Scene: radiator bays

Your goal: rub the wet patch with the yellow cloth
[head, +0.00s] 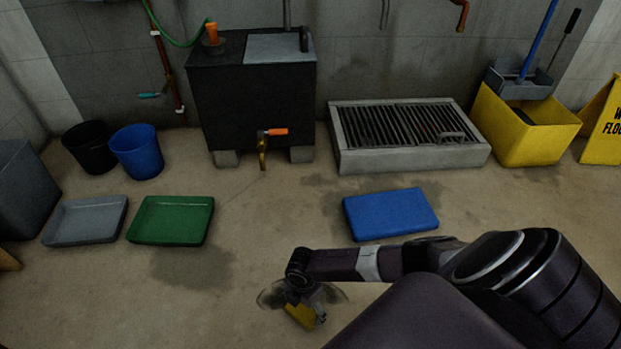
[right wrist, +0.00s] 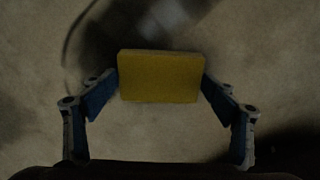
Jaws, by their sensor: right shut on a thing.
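The yellow cloth (head: 301,315) is a thick folded pad at the bottom middle of the head view. My right gripper (head: 302,298) is shut on it; in the right wrist view the cloth (right wrist: 160,77) sits between the two blue-padded fingers. A dark wet patch (head: 192,268) lies on the floor in front of the green tray, to the left of my right gripper. Whether the cloth touches the floor is hard to tell. A dark blurred area tops the right wrist view, and I cannot tell whether it is wet floor or shadow. My left gripper is not in view.
A green tray (head: 171,239) and a grey tray (head: 85,240) lie left. A blue slab (head: 390,213) lies right of centre, with fainter damp marks near it. A black tank (head: 252,105), floor grate (head: 345,158) and yellow mop bucket (head: 525,143) stand behind. Floor between patch and cloth is clear.

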